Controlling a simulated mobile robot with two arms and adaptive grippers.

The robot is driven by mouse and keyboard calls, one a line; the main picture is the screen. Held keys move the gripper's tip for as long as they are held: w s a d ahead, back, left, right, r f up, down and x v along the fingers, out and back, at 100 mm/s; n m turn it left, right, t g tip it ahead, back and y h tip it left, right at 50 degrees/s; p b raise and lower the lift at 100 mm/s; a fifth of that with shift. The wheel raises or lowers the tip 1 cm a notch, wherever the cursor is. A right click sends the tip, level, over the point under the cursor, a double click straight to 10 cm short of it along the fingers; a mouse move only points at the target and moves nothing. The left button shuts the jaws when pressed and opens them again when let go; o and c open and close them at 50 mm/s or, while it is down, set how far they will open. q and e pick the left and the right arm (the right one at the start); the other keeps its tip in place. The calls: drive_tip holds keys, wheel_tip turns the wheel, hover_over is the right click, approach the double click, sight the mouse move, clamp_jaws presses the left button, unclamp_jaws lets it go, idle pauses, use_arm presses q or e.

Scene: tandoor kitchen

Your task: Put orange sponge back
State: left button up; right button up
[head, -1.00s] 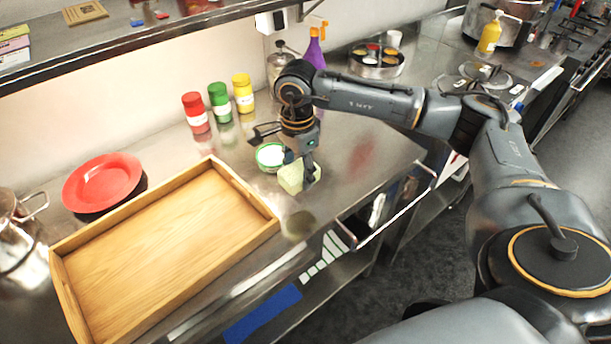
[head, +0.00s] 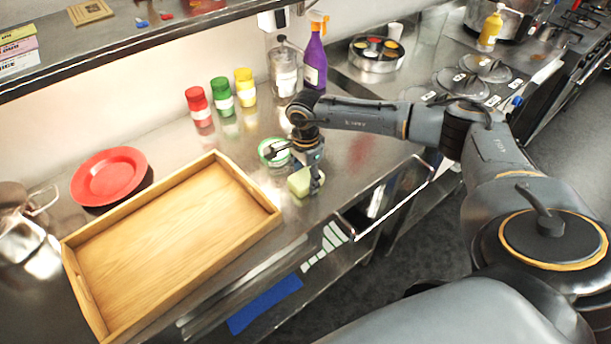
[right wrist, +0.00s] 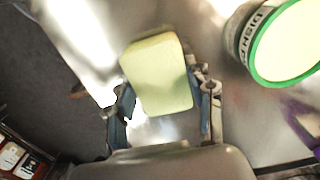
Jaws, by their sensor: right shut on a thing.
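A pale yellow-green block-shaped sponge (head: 299,183) is at the counter's front part, to the right of the wooden tray; I see no orange one. My right gripper (head: 308,180) points down and is shut on this sponge. In the right wrist view the sponge (right wrist: 158,75) sits between the two fingers (right wrist: 166,112). I cannot tell for certain whether its underside touches the steel. A green-rimmed round tub (head: 273,152) stands just behind it, partly hidden by the gripper; its lettered side shows in the right wrist view (right wrist: 248,38). My left gripper is not in view.
The empty wooden tray (head: 270,195) lies left of the sponge, with a red plate (head: 108,176) behind it. Red, green and yellow bottles (head: 221,97) and a purple spray bottle (head: 314,58) stand at the back. Steel right of the sponge is clear up to the front rail (head: 390,205).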

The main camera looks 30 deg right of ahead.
sight(305, 177)
drive_tip(key=o, duration=1.1)
drive_tip(key=shift+f, duration=0.1)
drive_tip(key=shift+o, duration=0.2)
drive_tip(key=shift+r, duration=0.3)
wheel_tip(305, 177, up, 12)
drive_tip(key=b, duration=0.3)
drive_tip(key=shift+f, duration=0.15)
